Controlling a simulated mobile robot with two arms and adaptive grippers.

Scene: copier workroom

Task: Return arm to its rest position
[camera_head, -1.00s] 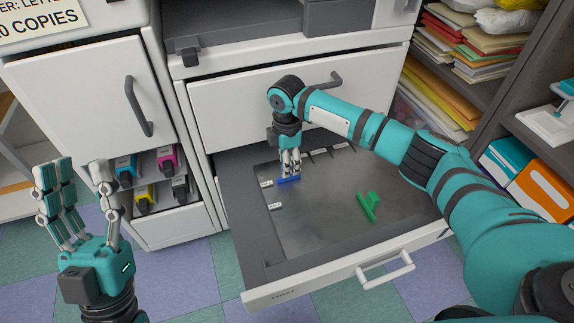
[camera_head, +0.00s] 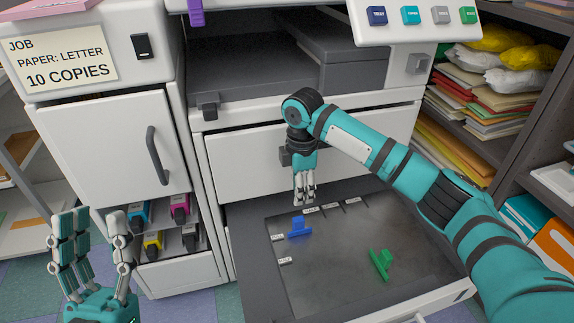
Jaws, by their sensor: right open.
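My right arm reaches in from the right over the open paper drawer (camera_head: 262,268). Its gripper (camera_head: 304,198) points down above the drawer's back left part, open and empty. A blue guide piece (camera_head: 299,229) sits in the tray just below the right fingertips, apart from them. A green guide piece (camera_head: 381,263) stands further right in the tray. My left gripper (camera_head: 97,240) is at the lower left in front of the cabinet, fingers up and spread, empty.
A white cabinet door (camera_head: 105,150) and several toner cartridges (camera_head: 153,240) are on the left. A closed drawer front (camera_head: 245,165) is behind my right gripper. The copier's button panel (camera_head: 415,22) is above. Shelves with papers (camera_head: 490,100) stand at the right.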

